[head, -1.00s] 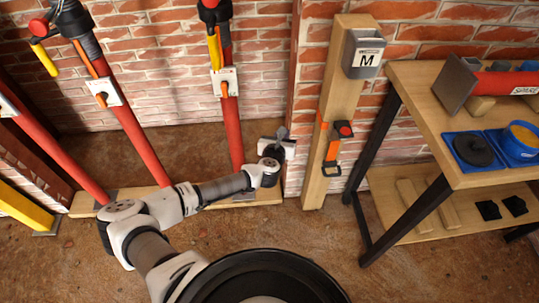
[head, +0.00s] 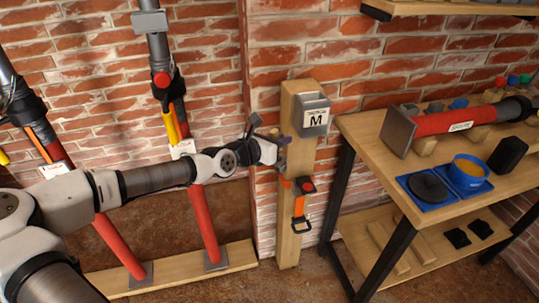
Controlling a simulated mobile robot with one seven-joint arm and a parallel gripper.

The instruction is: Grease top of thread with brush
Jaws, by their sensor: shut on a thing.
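My gripper (head: 272,150) is at the end of the arm, in front of the wooden post and just left of the grey box marked M (head: 312,121). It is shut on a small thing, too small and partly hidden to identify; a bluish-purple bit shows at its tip. No brush can be made out for certain. Two red props stand against the brick wall: the nearer-to-centre prop (head: 205,222) and the left prop (head: 118,248). Each has a dark collar; their threads are not clear. A blue pot (head: 470,180) with yellow-orange contents stands on the workbench.
The workbench (head: 385,150) at right holds a lying red prop (head: 450,119), a dark round lid (head: 428,187) and a black block (head: 508,153). A wooden sill (head: 190,276) lies under the props.

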